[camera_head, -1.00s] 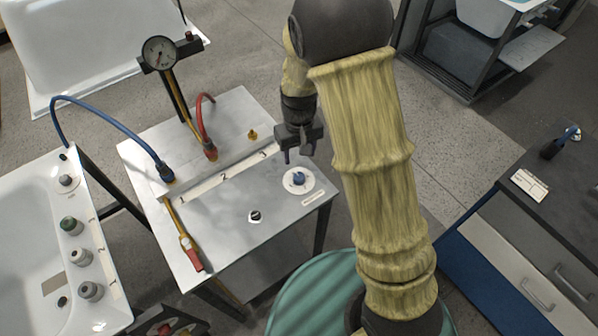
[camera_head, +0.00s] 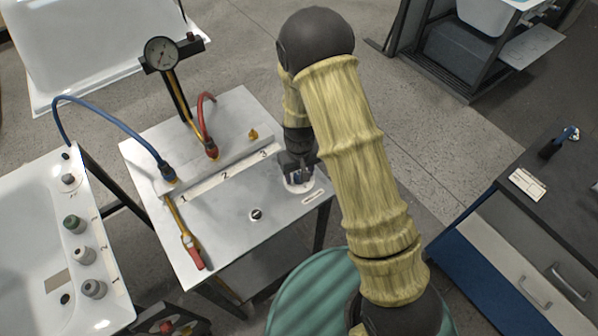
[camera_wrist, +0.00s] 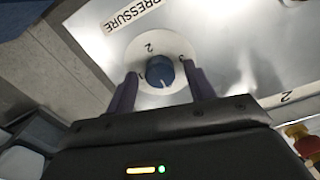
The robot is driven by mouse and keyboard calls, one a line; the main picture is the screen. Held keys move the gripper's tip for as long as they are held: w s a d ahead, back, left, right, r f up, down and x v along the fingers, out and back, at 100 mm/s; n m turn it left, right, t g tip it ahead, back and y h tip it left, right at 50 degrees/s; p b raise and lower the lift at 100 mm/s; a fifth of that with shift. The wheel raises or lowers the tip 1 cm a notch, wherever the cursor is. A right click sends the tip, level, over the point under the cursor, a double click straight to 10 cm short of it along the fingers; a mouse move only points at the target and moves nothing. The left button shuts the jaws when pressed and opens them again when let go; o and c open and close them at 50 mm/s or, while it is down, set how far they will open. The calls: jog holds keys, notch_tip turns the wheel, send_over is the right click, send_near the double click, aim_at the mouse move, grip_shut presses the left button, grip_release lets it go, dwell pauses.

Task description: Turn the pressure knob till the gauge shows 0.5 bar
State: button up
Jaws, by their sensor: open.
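The blue pressure knob (camera_wrist: 160,72) sits on a white round dial in the wrist view, with a "PRESSURE" label beside it. The dial's numbers show in part. My gripper (camera_wrist: 163,88) is open, with one finger on each side of the knob; I cannot tell whether the fingers touch it. In the head view my gripper (camera_head: 298,178) is down at the white dial plate (camera_head: 302,188) and hides most of the knob. The round pressure gauge (camera_head: 161,53) stands on a post at the back of the metal bench; its needle is too small to read.

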jog(key=c, duration=1)
jog(key=shift+m, duration=2.5)
jog(key=shift+w, duration=0.1)
jog(key=o, duration=1)
jog(key=shift+r, duration=0.15)
notch_tip(320, 180, up, 17)
jog(key=b, duration=0.1)
jog(key=shift+r, duration=0.1)
